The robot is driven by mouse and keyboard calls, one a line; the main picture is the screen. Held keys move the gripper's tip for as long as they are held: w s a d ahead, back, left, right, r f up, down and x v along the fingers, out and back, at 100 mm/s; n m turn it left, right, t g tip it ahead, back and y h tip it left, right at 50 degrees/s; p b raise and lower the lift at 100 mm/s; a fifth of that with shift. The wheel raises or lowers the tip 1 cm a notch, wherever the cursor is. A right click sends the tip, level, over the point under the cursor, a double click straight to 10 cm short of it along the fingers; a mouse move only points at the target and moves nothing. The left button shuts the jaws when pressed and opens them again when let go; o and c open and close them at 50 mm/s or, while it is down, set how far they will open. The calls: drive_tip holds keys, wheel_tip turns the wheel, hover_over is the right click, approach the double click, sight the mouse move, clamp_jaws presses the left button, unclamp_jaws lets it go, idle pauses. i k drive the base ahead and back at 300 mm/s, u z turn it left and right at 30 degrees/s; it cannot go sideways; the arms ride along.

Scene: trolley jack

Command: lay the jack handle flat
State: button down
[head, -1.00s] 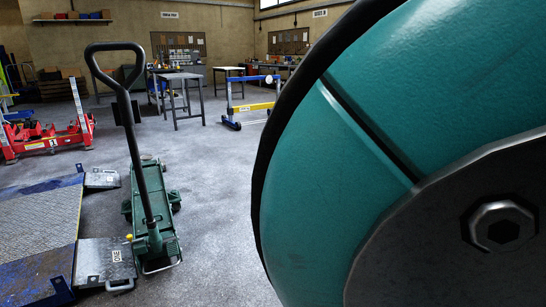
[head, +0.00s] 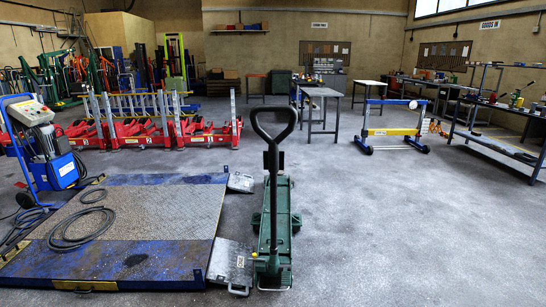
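The green trolley jack (head: 284,215) stands on the grey floor at the lower middle of the head view, beside the blue-edged platform. Its dark handle (head: 273,190) stands up from the near end of the jack, close to upright, with a looped grip (head: 273,124) at the top. My gripper is not in the head view, and nothing is seen touching the handle.
The low platform (head: 140,215) with hoses on it lies left of the jack, with a grey plate (head: 231,263) at its corner. A blue control cart (head: 47,150) stands far left. Red lifting units (head: 150,130) and a table (head: 322,93) stand behind. Floor at right is clear.

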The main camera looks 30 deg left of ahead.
sight(274, 159)
drive_tip(key=u, duration=0.75)
drive_tip(key=i, duration=0.75)
drive_tip(key=u, duration=0.85)
drive_tip(key=i, duration=1.65)
drive_tip(key=z, duration=0.65)
